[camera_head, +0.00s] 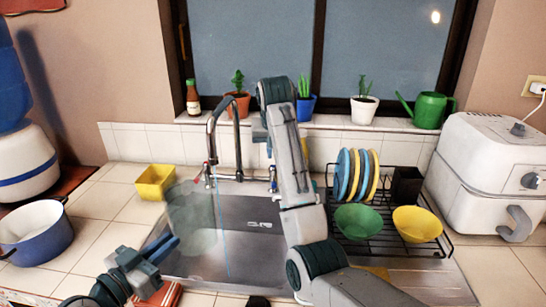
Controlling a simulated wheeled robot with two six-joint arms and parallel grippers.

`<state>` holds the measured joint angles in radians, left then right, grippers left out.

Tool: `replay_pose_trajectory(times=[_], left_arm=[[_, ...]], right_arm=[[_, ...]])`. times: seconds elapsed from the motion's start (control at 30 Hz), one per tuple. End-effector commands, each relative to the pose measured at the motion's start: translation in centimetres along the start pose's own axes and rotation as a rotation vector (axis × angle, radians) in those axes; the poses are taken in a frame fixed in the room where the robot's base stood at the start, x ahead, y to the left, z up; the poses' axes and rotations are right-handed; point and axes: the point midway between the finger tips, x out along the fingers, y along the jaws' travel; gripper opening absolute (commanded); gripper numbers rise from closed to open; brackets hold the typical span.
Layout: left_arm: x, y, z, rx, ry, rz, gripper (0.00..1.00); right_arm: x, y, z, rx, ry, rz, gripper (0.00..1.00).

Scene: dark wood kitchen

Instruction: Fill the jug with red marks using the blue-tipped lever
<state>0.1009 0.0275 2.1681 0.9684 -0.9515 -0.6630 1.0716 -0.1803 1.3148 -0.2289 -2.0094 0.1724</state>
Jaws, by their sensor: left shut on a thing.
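A clear, faintly green jug (190,222) is over the left part of the sink. Its red marks are too small to make out. My left gripper (165,247) is shut on the jug at its lower left side. A thin blue-edged stream of water (224,240) falls from the tap (211,130) near the jug's right side; I cannot tell whether it enters the jug. The blue-tipped lever (273,179) is on the right of the tap, the red-tipped lever (205,170) on its left. My right arm rises beside the blue-tipped lever; its fingers are not clear.
A metal sink (255,240) lies below. A yellow container (155,182) and a blue pot (35,232) stand left. A dish rack (430,250) with plates and bowls (358,222) is right, near a white appliance (490,170). Potted plants (364,108) line the sill.

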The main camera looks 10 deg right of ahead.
Motion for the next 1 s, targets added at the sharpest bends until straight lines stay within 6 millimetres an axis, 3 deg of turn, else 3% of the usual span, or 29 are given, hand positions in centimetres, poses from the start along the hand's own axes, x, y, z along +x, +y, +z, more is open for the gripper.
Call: replay_pose_trajectory(times=[0.17, 0.5, 0.7, 1.0], left_arm=[[0.0, 0.0, -0.1, 0.000, 0.001, 0.000, 0.00], [0.0, 0.0, -0.1, 0.000, 0.001, 0.000, 0.00], [0.0, 0.0, 0.0, 0.000, 0.001, 0.000, 0.00], [0.0, 0.0, 0.0, 0.000, 0.001, 0.000, 0.00]], right_arm=[[0.7, -0.4, -1.0, -0.196, -0.038, -0.038, 0.00], [2.8, -1.6, -3.3, -0.896, -0.117, -0.269, 0.00], [3.2, -1.8, -4.0, -1.226, -0.091, -0.431, 0.00], [3.6, -2.0, -4.1, -1.438, -0.040, -0.550, 0.00]])
